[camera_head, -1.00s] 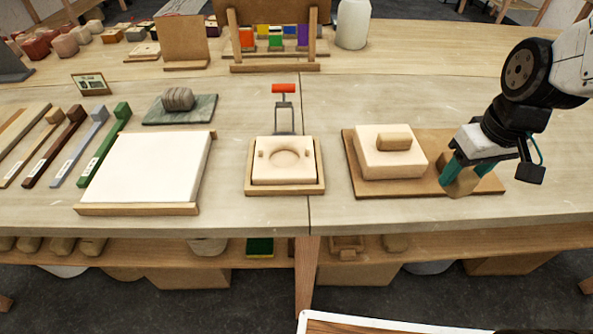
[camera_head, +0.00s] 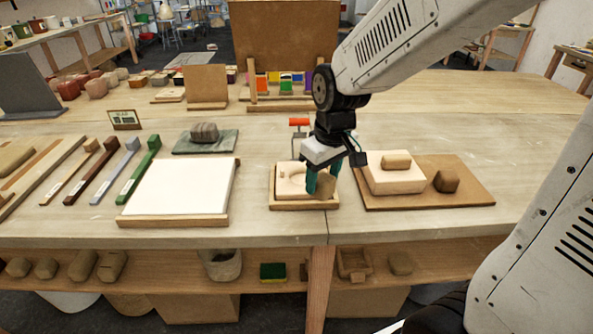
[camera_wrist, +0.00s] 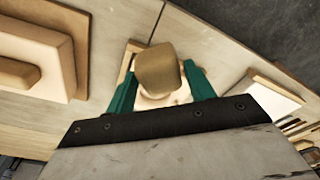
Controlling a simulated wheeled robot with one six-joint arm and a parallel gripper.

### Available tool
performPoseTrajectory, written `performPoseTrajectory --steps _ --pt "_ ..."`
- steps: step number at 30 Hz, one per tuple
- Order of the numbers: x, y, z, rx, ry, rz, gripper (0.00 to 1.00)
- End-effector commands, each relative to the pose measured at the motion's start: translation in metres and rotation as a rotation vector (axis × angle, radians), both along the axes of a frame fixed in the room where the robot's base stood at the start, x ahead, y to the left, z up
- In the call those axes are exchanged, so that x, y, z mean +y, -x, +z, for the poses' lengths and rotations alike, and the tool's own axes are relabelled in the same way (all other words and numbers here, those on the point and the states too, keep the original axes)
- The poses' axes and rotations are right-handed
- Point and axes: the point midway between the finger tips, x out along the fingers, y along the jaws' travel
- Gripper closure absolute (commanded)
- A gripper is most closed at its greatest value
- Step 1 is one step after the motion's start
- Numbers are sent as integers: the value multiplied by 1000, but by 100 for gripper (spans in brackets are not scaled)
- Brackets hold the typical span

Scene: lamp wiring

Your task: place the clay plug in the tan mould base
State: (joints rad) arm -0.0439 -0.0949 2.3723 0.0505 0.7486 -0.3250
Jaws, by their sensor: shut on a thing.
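The clay plug (camera_head: 327,186), a tan rounded block, is between the green fingers of my gripper (camera_head: 319,184). In the wrist view the plug (camera_wrist: 158,70) shows between both fingertips, and my gripper (camera_wrist: 160,90) is shut on it. The tan mould base (camera_head: 286,183) is a pale square block with a round hollow, set in a wooden frame on the bench. The plug and fingers are over its right side and hide part of the hollow. I cannot tell whether the plug touches the base. In the wrist view the base (camera_wrist: 150,102) is mostly hidden behind the plug.
A brown board (camera_head: 430,201) to the right holds a pale block (camera_head: 395,178) with a tan piece on top, and a dark brown lump (camera_head: 447,181). A white slab (camera_head: 182,190) lies to the left. A red-handled tool (camera_head: 299,122) stands behind the base.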

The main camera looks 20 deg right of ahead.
Motion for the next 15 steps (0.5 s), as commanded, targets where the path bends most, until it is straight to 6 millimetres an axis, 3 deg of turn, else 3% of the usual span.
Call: performPoseTrajectory --steps 3,9,15 --pt "1 -33 -5 3 0 0 77" --pt "2 -80 -8 1 0 0 77" --pt "3 -98 -9 0 0 1 77"
